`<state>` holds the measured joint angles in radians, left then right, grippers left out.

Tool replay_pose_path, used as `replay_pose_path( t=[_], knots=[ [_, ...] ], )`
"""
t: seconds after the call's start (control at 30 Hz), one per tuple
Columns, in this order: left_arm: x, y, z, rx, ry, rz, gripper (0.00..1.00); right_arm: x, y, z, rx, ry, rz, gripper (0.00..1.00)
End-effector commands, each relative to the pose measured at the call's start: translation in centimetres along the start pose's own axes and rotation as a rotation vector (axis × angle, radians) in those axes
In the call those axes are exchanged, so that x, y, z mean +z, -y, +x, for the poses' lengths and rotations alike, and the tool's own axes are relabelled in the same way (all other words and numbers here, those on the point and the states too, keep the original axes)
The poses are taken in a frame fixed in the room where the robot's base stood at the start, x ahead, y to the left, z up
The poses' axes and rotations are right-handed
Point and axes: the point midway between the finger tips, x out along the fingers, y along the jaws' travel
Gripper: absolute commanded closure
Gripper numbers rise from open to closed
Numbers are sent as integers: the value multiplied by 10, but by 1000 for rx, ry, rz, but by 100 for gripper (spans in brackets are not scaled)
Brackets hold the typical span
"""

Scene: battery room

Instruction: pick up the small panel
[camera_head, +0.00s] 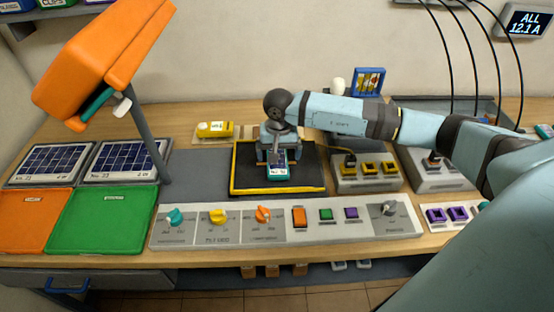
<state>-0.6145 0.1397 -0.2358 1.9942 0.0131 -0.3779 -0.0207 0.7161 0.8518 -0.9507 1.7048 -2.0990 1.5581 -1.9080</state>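A small panel (278,171), teal with a pale label on its front end, is at the middle of a black mat with yellow edges (305,180). My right arm reaches in from the right, and its gripper (278,157) points down over the mat. The fingers are around the back part of the small panel, one on each side. The gripper hides that part, so I cannot tell whether the fingers touch it or whether it is lifted off the mat. My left gripper is not in view.
Two larger solar panels (128,161) lie at the left, behind orange (36,222) and green (100,222) trays. A grey post with an orange head (100,55) stands there. A control strip (285,240) runs along the front. A yellow device (215,129) is behind the mat.

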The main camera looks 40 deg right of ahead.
Motion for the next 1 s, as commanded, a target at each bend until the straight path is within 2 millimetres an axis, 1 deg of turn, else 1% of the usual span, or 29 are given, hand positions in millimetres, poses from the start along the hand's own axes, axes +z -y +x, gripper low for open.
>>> replay_pose_path(
  t=[0.17,0.3,0.4,0.5,0.7,0.73,0.77,0.8,0.87,0.9,0.97,1.0],
  knots=[
    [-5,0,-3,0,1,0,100,-2,1,14,0,4,0,2],
    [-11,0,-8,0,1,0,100,-6,2,36,0,4,0,2],
    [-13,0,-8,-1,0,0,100,-6,2,48,0,3,0,2],
    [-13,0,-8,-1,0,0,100,-7,2,54,-1,1,0,2],
    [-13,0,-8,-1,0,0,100,-7,2,55,-1,0,0,2],
    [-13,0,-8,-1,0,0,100,-7,2,55,-1,0,0,7],
    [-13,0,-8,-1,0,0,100,-7,2,55,-1,0,0,14],
    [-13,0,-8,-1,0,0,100,-7,2,55,-1,0,0,23],
    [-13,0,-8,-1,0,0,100,-7,2,55,-1,0,0,37],
    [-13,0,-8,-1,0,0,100,-7,2,54,-1,0,0,46],
    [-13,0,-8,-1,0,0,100,-7,2,54,-1,0,0,60],
    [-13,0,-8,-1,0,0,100,-7,2,54,-2,0,0,64]
  ],
)
